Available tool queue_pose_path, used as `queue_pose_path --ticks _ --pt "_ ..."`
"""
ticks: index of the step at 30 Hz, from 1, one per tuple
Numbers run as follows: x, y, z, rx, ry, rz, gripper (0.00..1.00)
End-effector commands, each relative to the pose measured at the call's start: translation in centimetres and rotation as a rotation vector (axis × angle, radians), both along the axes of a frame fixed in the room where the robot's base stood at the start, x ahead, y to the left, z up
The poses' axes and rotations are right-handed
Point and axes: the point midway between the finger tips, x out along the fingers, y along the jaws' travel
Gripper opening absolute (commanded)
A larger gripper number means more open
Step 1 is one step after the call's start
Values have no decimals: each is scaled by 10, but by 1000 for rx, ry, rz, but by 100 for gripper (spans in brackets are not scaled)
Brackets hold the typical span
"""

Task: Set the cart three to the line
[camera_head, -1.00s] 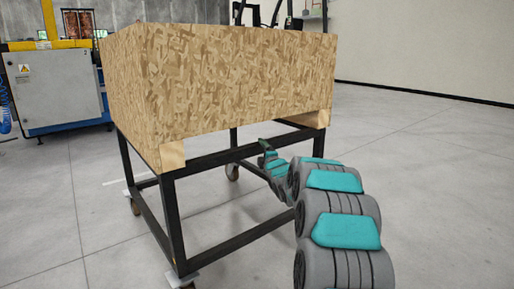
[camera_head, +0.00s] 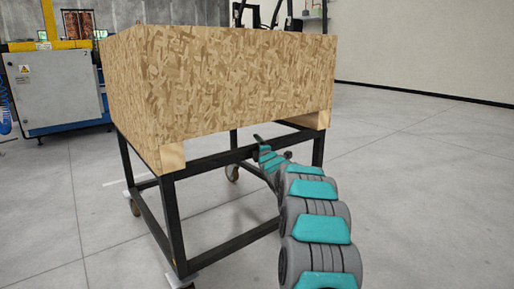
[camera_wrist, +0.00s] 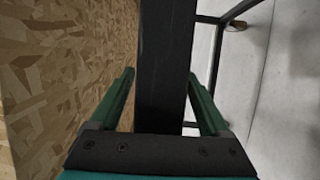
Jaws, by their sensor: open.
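The cart has a black metal frame (camera_head: 172,225) on castors and carries a large open chipboard box (camera_head: 220,82). It stands in the middle of the head view. My gripper (camera_head: 258,142) is at the upper front rail of the frame, just under the box. In the wrist view my open gripper (camera_wrist: 160,80) has one green finger on each side of the black rail (camera_wrist: 165,50). The jaws are not closed on it, and I cannot tell whether either finger touches it. The box wall (camera_wrist: 60,70) fills the left of the wrist view.
A grey and blue machine (camera_head: 58,88) with a yellow beam stands at the back left. A pale wall (camera_head: 430,50) closes the back right. The grey concrete floor (camera_head: 430,200) is clear to the right of the cart. Pale blocks sit under the box corners.

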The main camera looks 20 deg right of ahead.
Motion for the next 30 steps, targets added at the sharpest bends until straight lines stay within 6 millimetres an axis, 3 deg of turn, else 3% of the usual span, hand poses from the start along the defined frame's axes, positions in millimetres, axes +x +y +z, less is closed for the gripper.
queue_pose_path --ticks 2,23,30 --pt "0 0 0 0 0 0 79" --pt "0 0 0 0 1 0 0" --pt "0 0 -1 0 1 0 0"
